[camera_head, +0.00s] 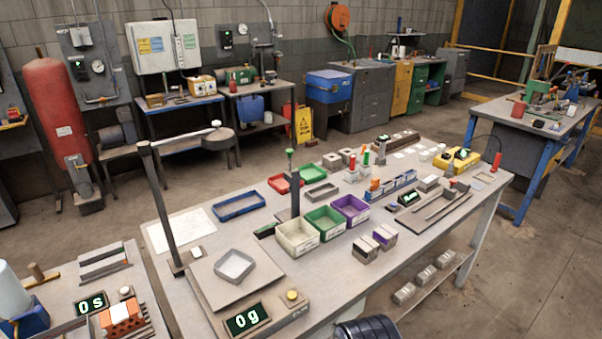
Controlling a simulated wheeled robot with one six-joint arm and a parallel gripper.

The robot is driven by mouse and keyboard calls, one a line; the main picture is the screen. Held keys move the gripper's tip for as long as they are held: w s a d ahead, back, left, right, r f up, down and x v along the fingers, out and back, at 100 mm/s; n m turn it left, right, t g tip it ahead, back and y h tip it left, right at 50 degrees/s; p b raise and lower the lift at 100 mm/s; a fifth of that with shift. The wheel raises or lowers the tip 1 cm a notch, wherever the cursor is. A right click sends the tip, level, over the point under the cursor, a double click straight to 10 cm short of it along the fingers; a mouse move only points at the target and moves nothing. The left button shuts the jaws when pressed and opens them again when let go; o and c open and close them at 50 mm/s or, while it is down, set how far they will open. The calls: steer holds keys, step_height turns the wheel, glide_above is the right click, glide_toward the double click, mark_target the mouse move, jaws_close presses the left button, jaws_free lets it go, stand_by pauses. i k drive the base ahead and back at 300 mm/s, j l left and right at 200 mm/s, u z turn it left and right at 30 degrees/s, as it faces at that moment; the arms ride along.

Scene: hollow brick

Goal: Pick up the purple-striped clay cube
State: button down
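A small block with a pale top and purple sides (384,237) sits on the long workbench (330,285), right of the middle and in front of the purple bin. It looks like the purple-striped clay cube, but the stripes are too small to make out clearly. A similar greyish block (365,250) sits close to its left, nearer the front edge. My gripper is not in view, so its opening and anything in it cannot be seen.
White (298,238), green (325,222) and purple (351,209) bins stand in a row behind the blocks. A scale with a grey tray (234,265) is at the left, its display reading 0 g. Several grey blocks lie on a lower shelf (447,284).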

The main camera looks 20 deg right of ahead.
mark_target(385, 235)
steer(key=i+l+u, duration=0.1)
steer(key=l+u, duration=0.2)
steer(key=l, duration=0.65)
steer(key=l+u, duration=0.3)
steer(key=l, duration=0.7)
